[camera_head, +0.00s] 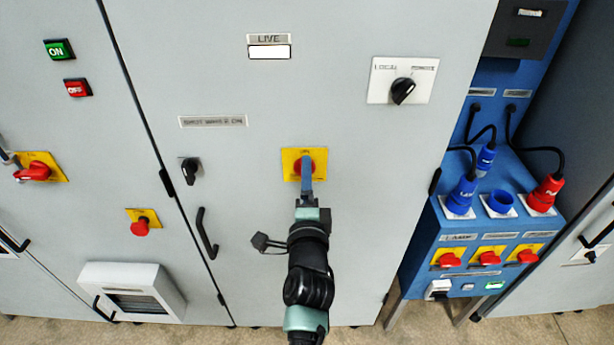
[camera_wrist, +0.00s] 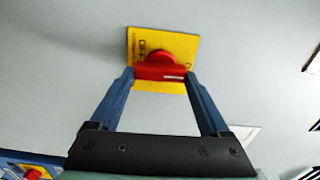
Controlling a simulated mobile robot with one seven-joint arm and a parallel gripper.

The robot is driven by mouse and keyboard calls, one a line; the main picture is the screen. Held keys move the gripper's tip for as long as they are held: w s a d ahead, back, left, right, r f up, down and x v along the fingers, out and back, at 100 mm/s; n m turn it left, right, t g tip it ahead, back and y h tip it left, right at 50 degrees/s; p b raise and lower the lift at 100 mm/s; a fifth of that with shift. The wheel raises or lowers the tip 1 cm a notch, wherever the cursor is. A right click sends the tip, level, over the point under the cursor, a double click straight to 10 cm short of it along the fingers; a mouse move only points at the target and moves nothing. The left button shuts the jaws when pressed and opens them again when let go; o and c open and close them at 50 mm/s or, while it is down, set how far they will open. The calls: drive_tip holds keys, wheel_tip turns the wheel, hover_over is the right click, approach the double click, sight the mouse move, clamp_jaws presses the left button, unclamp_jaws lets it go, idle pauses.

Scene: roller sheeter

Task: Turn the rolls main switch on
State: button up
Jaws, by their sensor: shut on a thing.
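A red rotary switch (camera_head: 309,167) on a yellow plate (camera_head: 289,156) is on the middle grey cabinet door in the head view. In the wrist view the red handle (camera_wrist: 160,71) lies level across the yellow plate (camera_wrist: 160,37), with a small white mark near its right end. My gripper (camera_head: 306,186) reaches up to it from below. In the wrist view the blue fingers of my gripper (camera_wrist: 160,75) are shut on the two ends of the red handle. In the head view the fingers hide part of the switch. The plate's lettering is too small to read surely.
The cabinet door also carries a black selector (camera_head: 403,91), a key switch (camera_head: 190,170) and a black door handle (camera_head: 206,234). Another red rotary switch (camera_head: 34,172) is far left. A blue socket box (camera_head: 490,225) with plugs stands right. The door around my gripper is flat and clear.

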drive_tip(key=shift+m, duration=0.3)
drive_tip(key=o, duration=1.2)
drive_tip(key=s+p, duration=1)
drive_tip(key=s, duration=0.3)
